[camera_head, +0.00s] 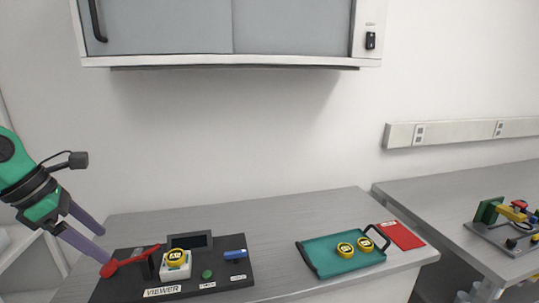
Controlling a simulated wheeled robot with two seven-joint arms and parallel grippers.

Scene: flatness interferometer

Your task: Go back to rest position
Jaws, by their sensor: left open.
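My left gripper (103,246) comes in from the left edge, open, with its two purple fingers pointing down to the right. No object shows between the fingers. The lower fingertip is close to the red lever (130,259) of the black viewer (222,281); I cannot tell whether they touch. A yellow-topped round piece (176,256) sits on the viewer's white block (176,271). My right gripper is not in view.
A teal tray (322,262) with a dark handle holds two yellow round pieces (355,247) to the right. A red flat item (401,236) lies beyond it. Another bench with a green, yellow and red device (512,214) stands at right. A wall cabinet (230,28) hangs above.

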